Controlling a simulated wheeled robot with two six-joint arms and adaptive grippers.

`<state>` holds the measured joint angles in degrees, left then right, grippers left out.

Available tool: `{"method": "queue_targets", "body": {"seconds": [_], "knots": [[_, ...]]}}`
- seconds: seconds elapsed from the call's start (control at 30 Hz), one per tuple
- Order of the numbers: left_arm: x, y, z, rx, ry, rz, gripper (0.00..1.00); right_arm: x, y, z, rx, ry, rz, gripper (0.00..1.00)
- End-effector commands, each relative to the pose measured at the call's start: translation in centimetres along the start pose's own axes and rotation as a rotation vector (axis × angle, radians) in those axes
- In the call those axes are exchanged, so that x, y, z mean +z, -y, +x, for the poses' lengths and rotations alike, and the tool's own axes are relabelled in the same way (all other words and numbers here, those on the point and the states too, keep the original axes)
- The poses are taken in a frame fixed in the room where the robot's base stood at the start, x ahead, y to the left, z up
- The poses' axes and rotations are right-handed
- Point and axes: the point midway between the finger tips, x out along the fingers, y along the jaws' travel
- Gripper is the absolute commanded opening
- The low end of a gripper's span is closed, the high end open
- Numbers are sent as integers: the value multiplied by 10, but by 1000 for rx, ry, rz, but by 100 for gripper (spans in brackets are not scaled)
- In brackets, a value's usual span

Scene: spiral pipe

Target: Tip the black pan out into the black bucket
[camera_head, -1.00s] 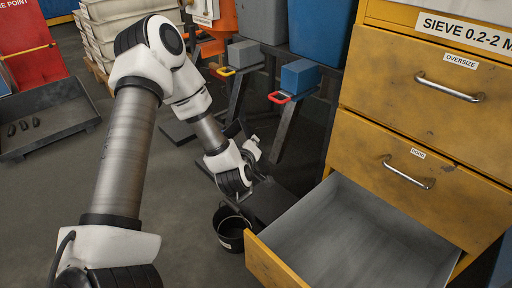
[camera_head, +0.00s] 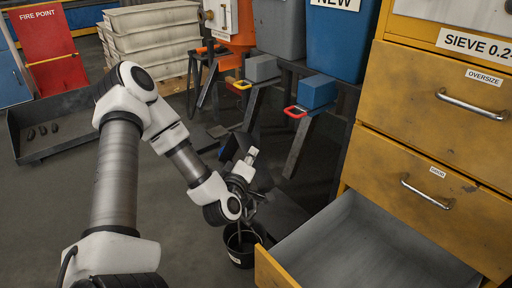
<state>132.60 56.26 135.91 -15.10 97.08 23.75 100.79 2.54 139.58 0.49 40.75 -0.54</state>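The black bucket (camera_head: 241,257) stands on the floor left of the open drawer, its mouth partly covered by my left wrist. My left arm reaches down from the left. Its dark gripper (camera_head: 250,209) is over or just behind the bucket's mouth, and its fingers are hard to make out against dark things. A dark tilted shape (camera_head: 233,148) shows just behind the wrist. I cannot tell whether it is the black pan or whether the gripper holds it. A flat dark plate (camera_head: 285,214) lies between the bucket and the stand. My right gripper is not in view.
The yellow cabinet's open drawer (camera_head: 365,245) juts out close right of the bucket. Stands with a red handle (camera_head: 295,112) and a yellow handle (camera_head: 242,85) are behind. A dark tray (camera_head: 70,142) with several black lumps lies at left. Floor in front is clear.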

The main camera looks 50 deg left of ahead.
Motion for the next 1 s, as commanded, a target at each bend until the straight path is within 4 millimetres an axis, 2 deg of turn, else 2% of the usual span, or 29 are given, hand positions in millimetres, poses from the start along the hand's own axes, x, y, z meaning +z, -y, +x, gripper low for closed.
{"method": "queue_targets", "body": {"seconds": [1.0], "knots": [[-40,7,-41,216,-115,-231,0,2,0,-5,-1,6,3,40]]}}
